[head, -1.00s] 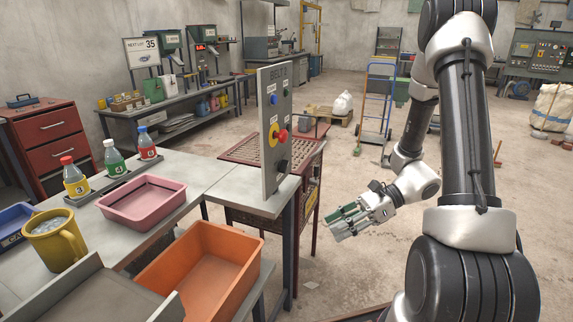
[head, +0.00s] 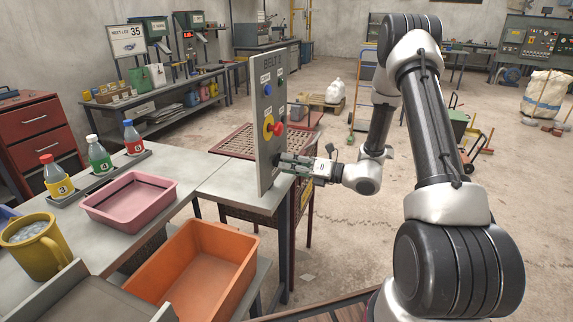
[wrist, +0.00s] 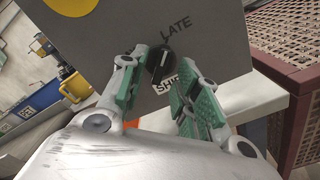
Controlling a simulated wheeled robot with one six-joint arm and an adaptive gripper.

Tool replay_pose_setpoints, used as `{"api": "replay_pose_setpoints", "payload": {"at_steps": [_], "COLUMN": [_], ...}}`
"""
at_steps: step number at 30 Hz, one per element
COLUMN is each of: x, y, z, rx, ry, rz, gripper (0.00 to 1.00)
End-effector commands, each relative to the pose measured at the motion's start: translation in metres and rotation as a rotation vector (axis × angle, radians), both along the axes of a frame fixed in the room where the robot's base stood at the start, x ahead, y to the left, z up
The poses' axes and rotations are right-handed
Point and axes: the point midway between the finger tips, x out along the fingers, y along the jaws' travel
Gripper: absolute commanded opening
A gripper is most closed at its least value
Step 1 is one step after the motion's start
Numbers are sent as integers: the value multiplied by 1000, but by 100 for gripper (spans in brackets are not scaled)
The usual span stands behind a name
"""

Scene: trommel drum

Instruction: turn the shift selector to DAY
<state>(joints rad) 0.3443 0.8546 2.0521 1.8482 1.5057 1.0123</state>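The shift selector is a black round knob (wrist: 160,62) with a pale line, on the grey panel (wrist: 110,35). In the wrist view, LATE is printed at its upper right, and a partly hidden label starting SHI is below it. I cannot read a DAY mark. My gripper (wrist: 165,75) is open, with its green-padded fingers on either side of the knob and nothing clearly gripped. In the head view, my gripper (head: 283,163) is at the lower part of the upright panel (head: 265,85); its fingers largely hide the selector there.
A red knob on a yellow disc (head: 269,128) and blue buttons (head: 267,90) sit higher on the panel. The workbench (head: 235,190) bears the panel, with a pink tray (head: 128,203) to the left and an orange bin (head: 195,270) in front.

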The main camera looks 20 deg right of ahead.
Motion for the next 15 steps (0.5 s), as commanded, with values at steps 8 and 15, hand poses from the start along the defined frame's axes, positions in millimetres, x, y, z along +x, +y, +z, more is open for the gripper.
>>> {"api": "replay_pose_setpoints", "payload": {"at_steps": [8,15], "x": [6,6], "y": [9,9], "z": [0,0], "rx": [-1,-1], "ry": [-1,-1], "rz": [0,0], "gripper": [32,10]}}
